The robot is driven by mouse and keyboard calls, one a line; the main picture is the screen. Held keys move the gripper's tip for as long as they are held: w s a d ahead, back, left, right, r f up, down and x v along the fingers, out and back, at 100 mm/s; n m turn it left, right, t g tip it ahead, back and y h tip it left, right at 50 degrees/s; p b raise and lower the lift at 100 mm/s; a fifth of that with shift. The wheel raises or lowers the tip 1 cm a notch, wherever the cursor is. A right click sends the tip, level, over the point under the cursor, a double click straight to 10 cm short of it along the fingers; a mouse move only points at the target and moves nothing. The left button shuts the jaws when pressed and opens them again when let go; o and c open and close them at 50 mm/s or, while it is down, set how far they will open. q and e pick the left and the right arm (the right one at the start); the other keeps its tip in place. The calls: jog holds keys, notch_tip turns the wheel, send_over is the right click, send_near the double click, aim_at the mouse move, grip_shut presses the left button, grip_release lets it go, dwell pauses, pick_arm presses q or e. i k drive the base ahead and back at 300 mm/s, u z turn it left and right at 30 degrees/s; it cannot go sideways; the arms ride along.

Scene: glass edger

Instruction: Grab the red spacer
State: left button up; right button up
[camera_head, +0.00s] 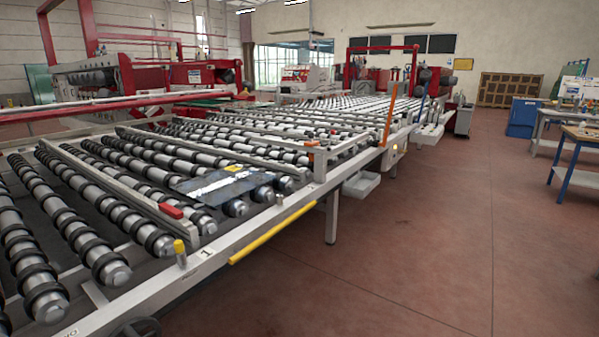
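The red spacer is most likely the small red block (170,211) at the near end of a metal rail on the roller conveyor, left of the picture's middle. It lies flat, close to the conveyor's front edge. Other small pieces on the conveyor are orange-red, such as the one (310,156) farther back. Neither of my grippers shows in the head view.
The roller conveyor (215,250) fills the left and runs to the back. A dark sheet (225,182) lies on its rollers. A yellow bar (285,233) runs along its front side. A yellow-topped post (179,248) stands near the red block. The floor (420,240) to the right is clear.

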aim_at(170, 211)
jog(key=z, duration=0.55)
jog(key=k, duration=1.35)
jog(key=z, duration=0.8)
jog(key=i, duration=3.35)
jog(key=u, duration=1)
jog(key=i, duration=1)
jog(key=u, duration=1.65)
jog(key=i, duration=0.7)
jog(key=u, duration=0.5)
